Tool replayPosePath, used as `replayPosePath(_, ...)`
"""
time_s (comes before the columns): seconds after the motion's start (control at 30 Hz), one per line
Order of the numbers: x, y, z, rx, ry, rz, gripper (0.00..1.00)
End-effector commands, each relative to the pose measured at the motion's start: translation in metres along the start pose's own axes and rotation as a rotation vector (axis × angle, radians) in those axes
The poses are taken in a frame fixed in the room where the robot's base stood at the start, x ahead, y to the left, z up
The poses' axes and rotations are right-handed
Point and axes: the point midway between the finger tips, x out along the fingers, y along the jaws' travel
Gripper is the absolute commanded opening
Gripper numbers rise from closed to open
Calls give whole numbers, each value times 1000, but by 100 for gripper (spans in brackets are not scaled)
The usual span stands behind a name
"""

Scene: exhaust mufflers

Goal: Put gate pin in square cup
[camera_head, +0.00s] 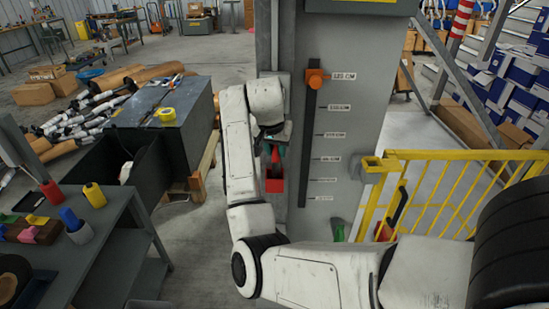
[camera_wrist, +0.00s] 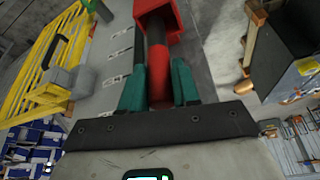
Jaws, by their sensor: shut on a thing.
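My gripper (camera_head: 274,140) points down beside the front of the grey column. Its teal fingers are shut on a red pin, the gate pin (camera_head: 275,156), which also shows between the fingertips (camera_wrist: 158,72) in the wrist view. The pin (camera_wrist: 160,92) has a red grip and a darker shaft. A red square cup (camera_head: 274,186) is on the column just below the pin. In the wrist view the cup (camera_wrist: 146,8) is at the top, and the dark shaft overlaps its opening. I cannot tell how far the shaft is inside.
The grey column (camera_head: 350,60) carries a labelled vertical slot with an orange knob (camera_head: 315,78). A yellow gate (camera_head: 455,185) with a yellow bracket (camera_head: 371,165) stands to the right. A dark box (camera_head: 170,115) and a workbench (camera_head: 100,230) are to the left.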

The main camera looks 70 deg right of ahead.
Motion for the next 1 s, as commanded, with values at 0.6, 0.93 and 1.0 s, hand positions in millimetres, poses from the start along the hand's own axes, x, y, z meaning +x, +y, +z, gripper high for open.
replayPosePath(0.6,43,-6,8,0,1,-2,0)
replayPosePath(0.93,46,-6,10,0,1,-2,0)
replayPosePath(1.0,46,-6,10,0,1,-2,34)
